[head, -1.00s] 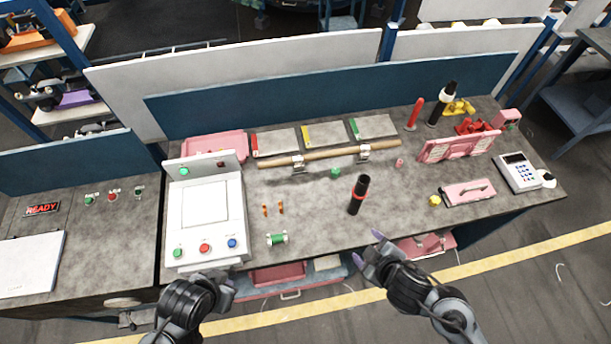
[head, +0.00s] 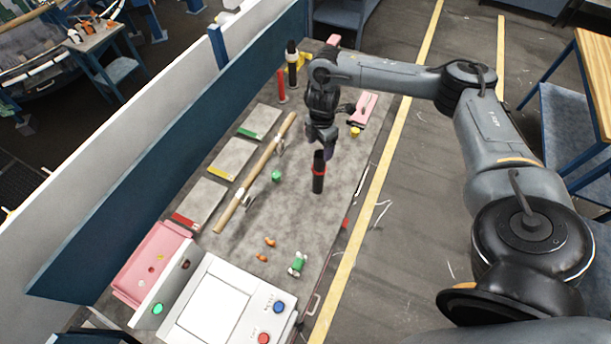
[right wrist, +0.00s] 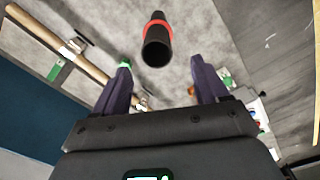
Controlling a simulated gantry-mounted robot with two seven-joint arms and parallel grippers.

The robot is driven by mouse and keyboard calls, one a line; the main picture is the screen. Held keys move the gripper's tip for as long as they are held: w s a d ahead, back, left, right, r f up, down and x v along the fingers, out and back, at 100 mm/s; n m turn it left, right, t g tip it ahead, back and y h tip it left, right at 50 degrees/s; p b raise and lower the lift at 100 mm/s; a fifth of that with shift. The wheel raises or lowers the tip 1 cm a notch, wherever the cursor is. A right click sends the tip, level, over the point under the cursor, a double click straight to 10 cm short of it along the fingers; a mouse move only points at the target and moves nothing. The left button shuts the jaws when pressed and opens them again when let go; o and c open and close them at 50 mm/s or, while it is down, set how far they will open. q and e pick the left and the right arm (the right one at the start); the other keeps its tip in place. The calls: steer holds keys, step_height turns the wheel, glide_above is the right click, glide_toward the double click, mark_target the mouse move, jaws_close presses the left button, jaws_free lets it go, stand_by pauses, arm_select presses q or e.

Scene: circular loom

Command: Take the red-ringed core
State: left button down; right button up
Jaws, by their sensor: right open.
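The red-ringed core (head: 319,172) is a black cylinder with a red band, standing upright on the grey bench near its front edge. My right gripper (head: 321,148) is just beyond and above it in the head view, pointing down. In the right wrist view the core (right wrist: 157,42) shows its dark open end and red band, ahead of the fingertips. The purple fingers of my right gripper (right wrist: 160,64) are spread on either side of its line, with nothing between them. My left gripper is out of view.
A wooden rod (head: 256,172) on brackets runs along the bench behind the core. A green piece (head: 277,176), orange pieces (head: 268,243) and a green spool (head: 298,264) lie nearby. A white-banded black core (head: 292,65) and a red stick (head: 281,85) stand farther off.

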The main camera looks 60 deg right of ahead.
mark_target(320, 161)
step_height(320, 161, down, 4)
steer(key=shift+s+d+r, duration=0.1)
steer(key=shift+r, duration=0.15)
steer(key=shift+f, duration=0.5)
steer(key=shift+d+f+p, duration=0.1)
steer(key=shift+f+p, duration=0.4)
step_height(320, 161, down, 3)
steer(key=shift+d+f+p, duration=0.1)
steer(key=shift+d+p, duration=0.05)
steer(key=shift+p, duration=0.35)
steer(key=shift+f, duration=0.55)
steer(key=shift+c, duration=0.4)
jaws_close()
